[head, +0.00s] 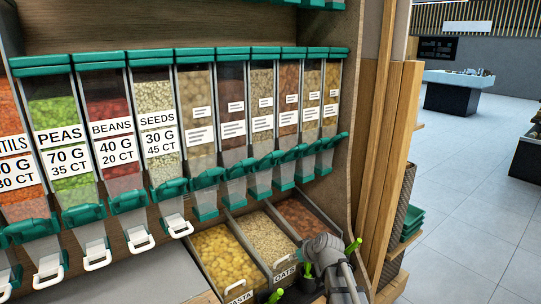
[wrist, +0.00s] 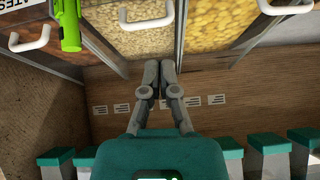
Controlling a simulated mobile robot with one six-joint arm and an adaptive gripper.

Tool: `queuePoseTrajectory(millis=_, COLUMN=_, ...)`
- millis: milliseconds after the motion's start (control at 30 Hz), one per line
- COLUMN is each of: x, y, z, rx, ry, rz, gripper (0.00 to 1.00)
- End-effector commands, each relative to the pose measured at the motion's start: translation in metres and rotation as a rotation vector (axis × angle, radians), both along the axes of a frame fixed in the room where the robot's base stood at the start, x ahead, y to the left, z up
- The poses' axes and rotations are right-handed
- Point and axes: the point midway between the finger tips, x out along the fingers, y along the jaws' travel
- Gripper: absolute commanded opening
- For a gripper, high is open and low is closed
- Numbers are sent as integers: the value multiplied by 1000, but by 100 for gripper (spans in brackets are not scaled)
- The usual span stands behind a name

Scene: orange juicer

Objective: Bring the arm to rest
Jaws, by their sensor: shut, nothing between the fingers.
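My gripper (wrist: 159,72) shows in the wrist view with its two grey fingers together and nothing between them. The fingers overlap the view of the open bins and the wooden back panel; I cannot tell how near they are to them. In the head view my grey arm (head: 328,254) reaches up from the bottom right, in front of the bins. The fingers cannot be made out clearly there.
Dispensers with teal spouts (head: 207,192) line the wall. Open bins of pasta (head: 226,256), oats (head: 262,238) and a reddish food (head: 304,217) lie below, close to my arm. A bright green handle (wrist: 67,25) shows near the bins. Open floor (head: 455,215) is at right.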

Motion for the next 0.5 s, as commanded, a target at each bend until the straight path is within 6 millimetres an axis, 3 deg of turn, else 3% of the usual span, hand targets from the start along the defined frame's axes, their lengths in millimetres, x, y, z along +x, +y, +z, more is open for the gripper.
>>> queuePoseTrajectory(millis=300, x=-103, y=-35, z=-41, rx=-119, ry=417, rz=-194, gripper=0)
queuePoseTrajectory(millis=500, x=-148, y=-57, z=-51, rx=-199, ry=591, rz=-342, gripper=0)
